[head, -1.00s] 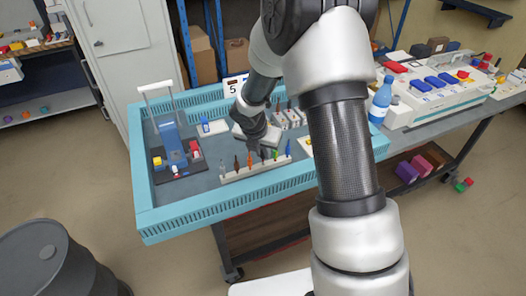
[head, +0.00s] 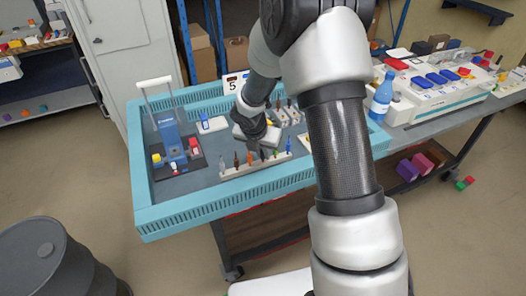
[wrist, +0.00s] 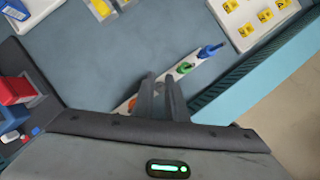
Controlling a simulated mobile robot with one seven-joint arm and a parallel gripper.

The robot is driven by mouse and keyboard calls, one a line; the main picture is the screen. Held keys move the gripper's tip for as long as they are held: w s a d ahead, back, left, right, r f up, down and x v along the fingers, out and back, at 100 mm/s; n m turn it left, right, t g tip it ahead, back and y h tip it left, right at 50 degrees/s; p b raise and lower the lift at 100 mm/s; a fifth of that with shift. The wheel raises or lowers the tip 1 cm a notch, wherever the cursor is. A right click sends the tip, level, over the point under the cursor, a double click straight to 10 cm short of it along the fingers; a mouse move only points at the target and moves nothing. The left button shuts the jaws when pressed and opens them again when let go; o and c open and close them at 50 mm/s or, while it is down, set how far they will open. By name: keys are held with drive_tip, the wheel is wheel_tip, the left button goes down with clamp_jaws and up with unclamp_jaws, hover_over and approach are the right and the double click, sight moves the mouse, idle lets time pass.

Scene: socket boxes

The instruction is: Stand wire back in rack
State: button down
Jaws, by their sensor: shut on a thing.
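A pale rack (head: 256,168) stands on the blue-edged table with several coloured wires upright in a row. The green wire (wrist: 184,68) and the blue wire (wrist: 210,50) stand at its right end in the wrist view; an orange one (wrist: 132,104) shows left of the fingers. My gripper (wrist: 164,90) is over the rack, between the orange and green wires, its fingers close together. It is shut on a wire that the fingers mostly hide. I cannot tell whether the wire's lower end is in its hole.
A blue tester (head: 172,138) with a white handle stands left of the rack. Behind are a number 5 card (head: 233,84) and a block of grey sockets (head: 287,116). The table's raised light-blue rim (head: 220,208) runs close in front of the rack.

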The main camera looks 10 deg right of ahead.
drive_tip(key=c, duration=1.3)
unclamp_jaws()
wheel_tip(320, 180, up, 7)
drive_tip(key=p, duration=0.7)
drive_tip(key=shift+r, duration=0.2)
